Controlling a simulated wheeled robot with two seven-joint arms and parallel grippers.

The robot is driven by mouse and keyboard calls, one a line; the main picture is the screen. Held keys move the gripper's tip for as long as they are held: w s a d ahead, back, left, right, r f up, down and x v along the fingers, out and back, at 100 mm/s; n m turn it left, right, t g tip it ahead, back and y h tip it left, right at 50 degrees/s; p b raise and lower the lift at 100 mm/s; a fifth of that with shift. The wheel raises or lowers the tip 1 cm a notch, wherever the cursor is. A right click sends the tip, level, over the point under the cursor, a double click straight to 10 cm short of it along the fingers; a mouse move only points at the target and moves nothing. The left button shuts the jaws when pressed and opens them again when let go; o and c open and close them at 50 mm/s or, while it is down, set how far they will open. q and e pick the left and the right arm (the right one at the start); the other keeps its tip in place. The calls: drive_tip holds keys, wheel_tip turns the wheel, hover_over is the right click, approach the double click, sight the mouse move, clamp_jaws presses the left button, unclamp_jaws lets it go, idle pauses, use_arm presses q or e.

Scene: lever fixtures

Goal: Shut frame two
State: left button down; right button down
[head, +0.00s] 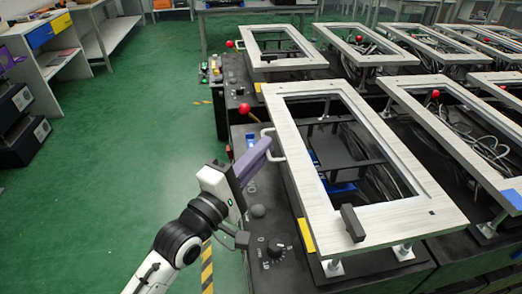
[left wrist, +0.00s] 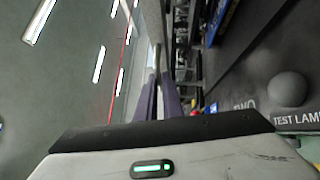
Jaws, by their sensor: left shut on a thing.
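The nearest silver metal frame (head: 433,207) has a large rectangular opening and stands raised above its black fixture on short posts. I cannot read a number on it. A pale curved handle (head: 278,148) sticks out from its left edge. My left gripper (head: 262,150), with purple fingers, is at this handle and shut on it. In the left wrist view the gripper's purple fingers (left wrist: 159,98) close around a thin pale bar, probably the handle. Part of the handle is hidden by the fingers. My right gripper is not in view.
A red ball-ended lever (head: 244,108) stands just behind the handle. A black knob (head: 276,248) and a grey ball (head: 258,211) are on the fixture's front panel. Similar frames (head: 262,36) stand behind and right. Green floor (head: 130,130) is clear at left.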

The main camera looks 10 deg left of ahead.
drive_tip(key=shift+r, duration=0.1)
